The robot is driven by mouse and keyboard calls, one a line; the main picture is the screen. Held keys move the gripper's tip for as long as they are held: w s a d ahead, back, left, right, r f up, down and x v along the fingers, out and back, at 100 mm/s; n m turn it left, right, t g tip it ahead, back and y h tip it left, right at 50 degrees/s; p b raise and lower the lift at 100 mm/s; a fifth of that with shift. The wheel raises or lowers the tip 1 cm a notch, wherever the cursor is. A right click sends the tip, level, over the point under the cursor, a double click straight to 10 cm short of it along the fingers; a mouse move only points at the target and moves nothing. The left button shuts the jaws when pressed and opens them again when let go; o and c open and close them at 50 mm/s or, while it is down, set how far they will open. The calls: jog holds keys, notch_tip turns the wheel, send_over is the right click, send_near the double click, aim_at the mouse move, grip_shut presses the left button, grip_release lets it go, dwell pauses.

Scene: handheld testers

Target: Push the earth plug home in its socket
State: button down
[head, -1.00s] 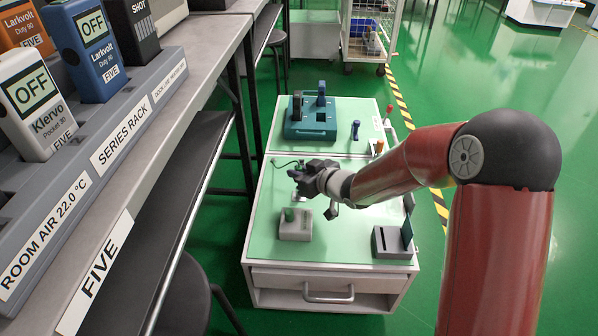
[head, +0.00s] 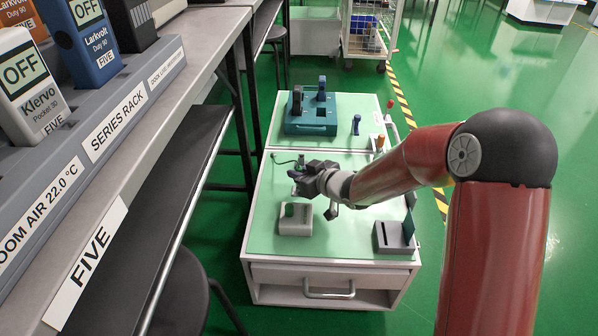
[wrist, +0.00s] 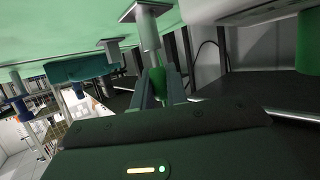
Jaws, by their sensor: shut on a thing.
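My gripper (head: 294,178) is over the near part of the pale green cart top. In the wrist view its fingers (wrist: 162,84) are shut on a green plug (wrist: 157,78), taken to be the earth plug. A grey metal post (wrist: 146,28) with a flat plate, perhaps the socket, meets the plug's end in that tilted view. I cannot tell how deep the plug sits in it. In the head view the gripper hides both plug and post.
A grey slotted holder (head: 394,237) is at the right. A teal box (head: 311,117) stands at the back. A thin dark cable (head: 285,161) lies beyond the gripper. The instrument rack (head: 90,150) is at left.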

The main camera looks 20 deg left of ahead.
jog(key=shift+f, duration=0.8)
jog(key=c, duration=1.3)
grip_release()
jog(key=p+v, duration=0.1)
jog(key=v, duration=0.5)
jog(key=shift+s+d+r, duration=0.1)
jog(key=shift+d+r, duration=0.1)
jog(key=shift+d, duration=0.1)
jog(key=shift+s+d+r, duration=0.1)
jog(key=shift+s+d, duration=0.25)
jog(key=shift+d, duration=0.05)
